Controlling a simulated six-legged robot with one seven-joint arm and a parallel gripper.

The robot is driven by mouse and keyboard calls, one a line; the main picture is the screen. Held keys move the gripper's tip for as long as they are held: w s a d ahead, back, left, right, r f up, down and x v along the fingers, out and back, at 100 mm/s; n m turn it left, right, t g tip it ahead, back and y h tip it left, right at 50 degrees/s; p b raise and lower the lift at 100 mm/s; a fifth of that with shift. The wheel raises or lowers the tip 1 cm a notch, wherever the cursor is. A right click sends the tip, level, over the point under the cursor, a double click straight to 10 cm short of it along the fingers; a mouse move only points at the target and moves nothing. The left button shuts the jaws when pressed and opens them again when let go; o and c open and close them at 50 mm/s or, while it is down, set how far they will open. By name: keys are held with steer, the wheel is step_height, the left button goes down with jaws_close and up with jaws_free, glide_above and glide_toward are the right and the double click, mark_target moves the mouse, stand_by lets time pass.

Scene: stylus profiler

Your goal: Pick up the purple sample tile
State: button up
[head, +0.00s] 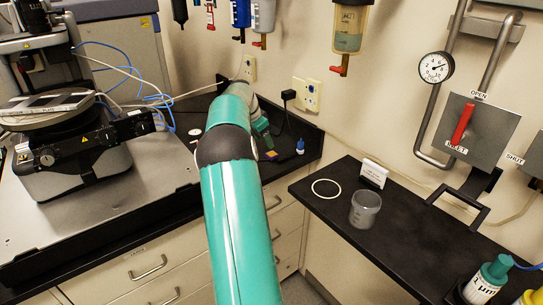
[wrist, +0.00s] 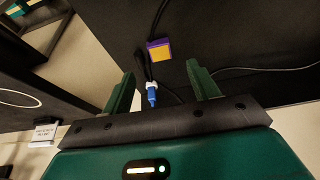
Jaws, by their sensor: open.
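The purple sample tile (wrist: 159,50) shows in the wrist view as a small square with a purple edge and an orange-yellow face. It lies on the black bench top, beyond my gripper's fingertips and roughly centred between them. In the head view the tile (head: 271,154) is a tiny orange and purple patch just below my green gripper (head: 264,136). My gripper (wrist: 162,73) is open, with its two green fingers apart and nothing held between them. The exact gap between fingertips and tile is hard to tell.
Dark cables (wrist: 150,60) run close by. The profiler (head: 70,135) is at left. A beaker (head: 365,209) and white ring (head: 326,188) occupy the right bench.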

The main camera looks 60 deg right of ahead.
mark_target(271, 154)
steer(key=shift+s+d+f, duration=0.25)
steer(key=shift+s+f, duration=0.05)
steer(key=shift+f, duration=0.35)
steer(key=shift+x, duration=3.05)
steer(key=shift+w, duration=0.1)
steer(key=c, duration=1.1)
steer(key=shift+o, duration=0.2)
